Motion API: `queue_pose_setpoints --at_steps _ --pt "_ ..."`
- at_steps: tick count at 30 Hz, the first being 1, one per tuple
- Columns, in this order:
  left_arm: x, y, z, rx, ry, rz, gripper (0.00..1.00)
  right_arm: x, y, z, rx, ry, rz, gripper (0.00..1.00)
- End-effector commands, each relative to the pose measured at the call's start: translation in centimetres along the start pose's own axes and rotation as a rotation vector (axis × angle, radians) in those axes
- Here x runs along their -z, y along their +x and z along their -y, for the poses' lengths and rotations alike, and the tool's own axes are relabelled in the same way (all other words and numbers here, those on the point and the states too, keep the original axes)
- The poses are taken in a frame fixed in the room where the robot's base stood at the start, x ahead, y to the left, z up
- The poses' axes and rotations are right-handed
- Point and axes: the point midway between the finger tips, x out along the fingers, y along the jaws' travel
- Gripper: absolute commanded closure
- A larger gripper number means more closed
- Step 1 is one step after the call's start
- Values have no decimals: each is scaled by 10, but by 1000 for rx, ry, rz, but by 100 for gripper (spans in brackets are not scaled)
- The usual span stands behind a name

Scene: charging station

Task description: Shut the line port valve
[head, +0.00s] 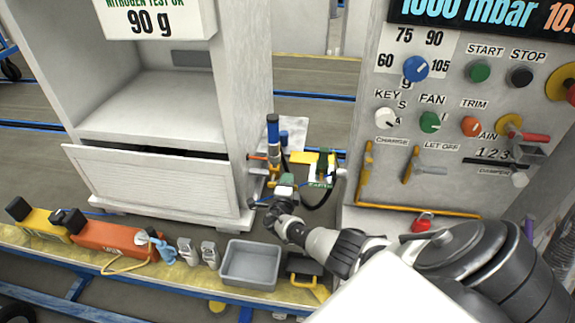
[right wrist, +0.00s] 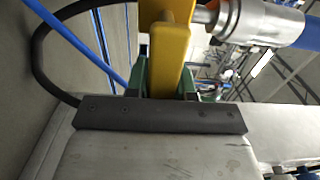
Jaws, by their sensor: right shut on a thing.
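My right gripper (head: 285,181) reaches to the fittings between the white cabinet and the control panel. In the right wrist view its two green fingers (right wrist: 165,82) stand on either side of a yellow valve handle (right wrist: 172,50) and are shut on it. Behind the handle is a silver fitting with a blue end (right wrist: 275,22). In the head view a blue-topped cylinder (head: 272,132) stands upright just beyond the gripper, and the gripper partly hides the fittings there. A black hose (right wrist: 42,50) curves beside the handle. My left gripper is not in view.
The white cabinet (head: 150,190) stands left, the control panel (head: 440,130) with knobs and levers right. In front, a yellow-topped ledge holds an orange box (head: 117,240), a grey tray (head: 250,264) and a black-and-yellow item (head: 305,268). My right arm crosses the lower right.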

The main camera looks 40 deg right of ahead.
Motion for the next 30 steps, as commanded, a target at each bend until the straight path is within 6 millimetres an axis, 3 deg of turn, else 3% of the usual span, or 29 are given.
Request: queue_pose_setpoints --at_steps 14,15,19,30 --pt "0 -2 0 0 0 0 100 -1 0 2 3 -20 2 100" --pt "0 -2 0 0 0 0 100 -1 0 2 3 -20 2 72" --pt "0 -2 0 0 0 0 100 -1 0 1 2 -18 2 52" --pt "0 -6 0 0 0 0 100 0 -7 1 0 -15 1 51"
